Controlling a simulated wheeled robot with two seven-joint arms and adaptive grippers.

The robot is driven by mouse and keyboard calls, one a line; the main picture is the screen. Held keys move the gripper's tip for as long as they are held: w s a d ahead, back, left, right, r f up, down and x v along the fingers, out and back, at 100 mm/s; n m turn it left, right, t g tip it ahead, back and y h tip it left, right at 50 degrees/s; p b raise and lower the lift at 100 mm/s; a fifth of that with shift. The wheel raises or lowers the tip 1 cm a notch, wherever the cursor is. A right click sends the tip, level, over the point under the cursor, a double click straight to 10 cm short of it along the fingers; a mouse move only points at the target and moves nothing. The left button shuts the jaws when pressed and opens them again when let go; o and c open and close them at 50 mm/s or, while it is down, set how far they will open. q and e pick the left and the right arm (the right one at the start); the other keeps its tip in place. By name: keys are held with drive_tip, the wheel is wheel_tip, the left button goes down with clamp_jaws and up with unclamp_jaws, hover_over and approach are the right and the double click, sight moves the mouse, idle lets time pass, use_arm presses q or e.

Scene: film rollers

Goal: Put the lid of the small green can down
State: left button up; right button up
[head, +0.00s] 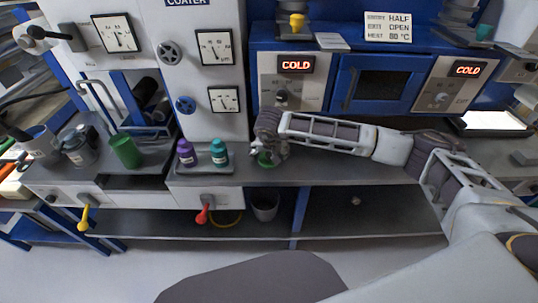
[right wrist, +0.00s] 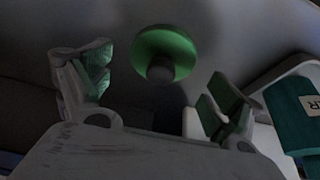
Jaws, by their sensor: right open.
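The green lid (head: 265,160) lies on the grey counter, right of the teal bottle. In the right wrist view the lid (right wrist: 178,45) is a round green disc with a dark grey knob, flat on the surface. My right gripper (head: 268,148) is at the lid and partly covers it in the head view. In the right wrist view its fingers (right wrist: 158,85) are open, with the knob between and ahead of them, apart from both. A green can (head: 125,151) stands on the left part of the counter; whether it is the lid's can is unclear. My left gripper is not in view.
A purple bottle (head: 187,153) and a teal bottle (head: 219,153) stand left of my right gripper; the teal one also shows close by in the right wrist view (right wrist: 297,110). A blue oven (head: 376,88) stands behind. The counter (head: 335,172) right of the lid is clear below my arm.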

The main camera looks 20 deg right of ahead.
sight(269, 166)
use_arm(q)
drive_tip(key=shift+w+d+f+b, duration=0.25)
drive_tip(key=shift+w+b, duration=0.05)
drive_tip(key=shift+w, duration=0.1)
use_arm(e)
drive_tip(key=v, duration=1)
drive_tip(key=shift+r, duration=0.15)
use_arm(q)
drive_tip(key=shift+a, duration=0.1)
use_arm(e)
drive_tip(key=shift+s, duration=0.1)
